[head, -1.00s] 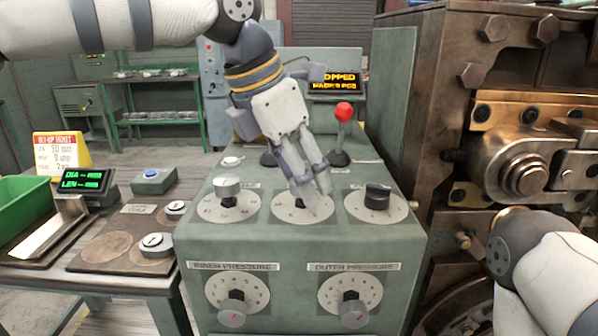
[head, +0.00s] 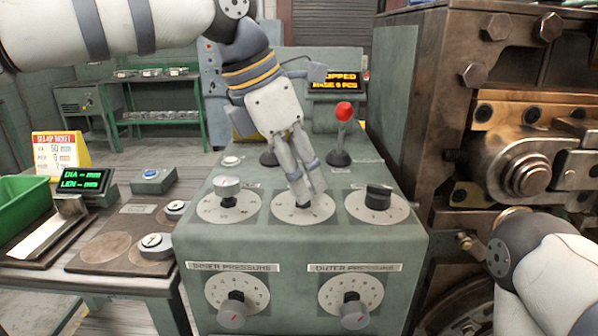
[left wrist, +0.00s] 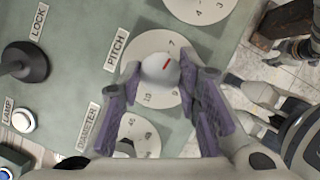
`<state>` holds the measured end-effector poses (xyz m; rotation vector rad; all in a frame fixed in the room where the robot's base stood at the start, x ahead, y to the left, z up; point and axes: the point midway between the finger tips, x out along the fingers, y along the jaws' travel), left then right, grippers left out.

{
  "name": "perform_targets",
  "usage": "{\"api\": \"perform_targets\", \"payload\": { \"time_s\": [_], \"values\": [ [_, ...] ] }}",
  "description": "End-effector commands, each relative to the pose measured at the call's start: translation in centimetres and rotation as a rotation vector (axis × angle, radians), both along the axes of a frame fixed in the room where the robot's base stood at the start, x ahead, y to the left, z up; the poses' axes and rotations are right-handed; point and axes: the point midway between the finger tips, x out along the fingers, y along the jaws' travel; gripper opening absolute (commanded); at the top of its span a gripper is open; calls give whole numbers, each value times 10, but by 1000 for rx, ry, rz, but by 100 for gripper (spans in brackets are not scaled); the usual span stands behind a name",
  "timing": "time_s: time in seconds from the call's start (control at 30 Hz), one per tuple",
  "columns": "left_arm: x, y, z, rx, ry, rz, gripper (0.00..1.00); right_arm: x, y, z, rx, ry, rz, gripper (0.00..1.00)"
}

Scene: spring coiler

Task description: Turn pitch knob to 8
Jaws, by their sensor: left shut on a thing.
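The pitch knob (left wrist: 160,70) is a pale round cap with a red line, on a white numbered dial (left wrist: 135,48) beside the PITCH label (left wrist: 116,44). My left gripper (left wrist: 162,88) is shut on the knob, its purple-padded fingers on either side. The red line points up and right, near the 7; fingers hide part of the scale. In the head view, my left gripper (head: 304,192) reaches down onto the middle top dial (head: 325,208), largely covering its knob. My right gripper is out of view; only part of that arm shows.
A silver knob (head: 228,187) and a dark knob (head: 378,196) flank the middle dial. A red-topped lever (head: 343,112) stands behind. Two pressure knobs (head: 233,311) (head: 354,311) are on the front face. The coiling machine (head: 525,165) stands close on the right.

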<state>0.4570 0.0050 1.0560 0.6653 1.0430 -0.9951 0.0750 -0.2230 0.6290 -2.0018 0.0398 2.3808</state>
Motion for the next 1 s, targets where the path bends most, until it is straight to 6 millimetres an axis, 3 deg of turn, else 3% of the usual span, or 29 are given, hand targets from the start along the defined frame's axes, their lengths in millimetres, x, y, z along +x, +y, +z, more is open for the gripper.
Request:
{"api": "perform_targets", "payload": {
  "time_s": [0.6, 1.0],
  "values": [
    [5, 0, -3, -5, 6, -559, 3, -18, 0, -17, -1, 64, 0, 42],
    [6, -1, -2, -2, 2, -812, 3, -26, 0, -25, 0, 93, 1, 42]
  ]
}}
